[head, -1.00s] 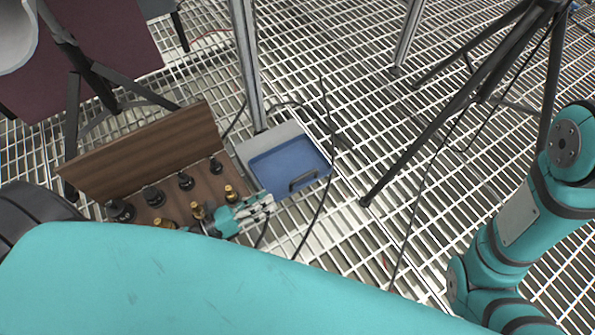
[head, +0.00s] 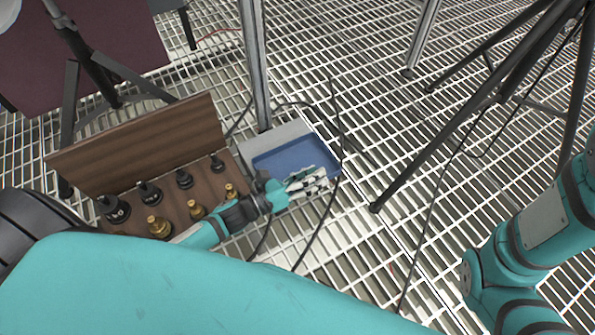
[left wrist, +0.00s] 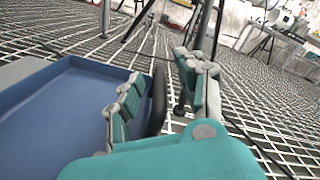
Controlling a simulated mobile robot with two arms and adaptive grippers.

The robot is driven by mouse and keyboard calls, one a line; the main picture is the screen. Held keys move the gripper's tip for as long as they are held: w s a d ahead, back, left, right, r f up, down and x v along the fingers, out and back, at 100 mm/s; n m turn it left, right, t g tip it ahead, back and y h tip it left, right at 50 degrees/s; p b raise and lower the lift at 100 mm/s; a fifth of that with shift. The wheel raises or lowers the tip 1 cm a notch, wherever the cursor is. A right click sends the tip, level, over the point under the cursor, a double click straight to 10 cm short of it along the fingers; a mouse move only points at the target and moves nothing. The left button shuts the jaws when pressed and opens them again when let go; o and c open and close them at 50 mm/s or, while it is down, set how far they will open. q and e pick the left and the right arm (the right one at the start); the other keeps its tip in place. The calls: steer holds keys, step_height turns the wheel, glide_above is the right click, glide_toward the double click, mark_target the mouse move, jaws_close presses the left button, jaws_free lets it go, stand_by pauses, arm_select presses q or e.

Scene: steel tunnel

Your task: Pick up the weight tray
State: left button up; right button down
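A blue tray (head: 295,157) lies low by the foot of a metal post in the head view, partly on a light grey plate. My left gripper (head: 318,182) is at the tray's near right edge and hides the handle in the head view. In the left wrist view my left gripper (left wrist: 158,75) is open, its fingers on either side of the handle. My right gripper is out of view.
A wooden case (head: 140,150) with several black and brass weights stands open left of the tray. A metal post (head: 255,70) rises behind the tray. A black tripod (head: 450,120) stands to the right, and cables cross the grating floor.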

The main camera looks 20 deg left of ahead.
arm_select(q)
jaws_close()
stand_by(0.3)
steer(key=shift+r, duration=0.2)
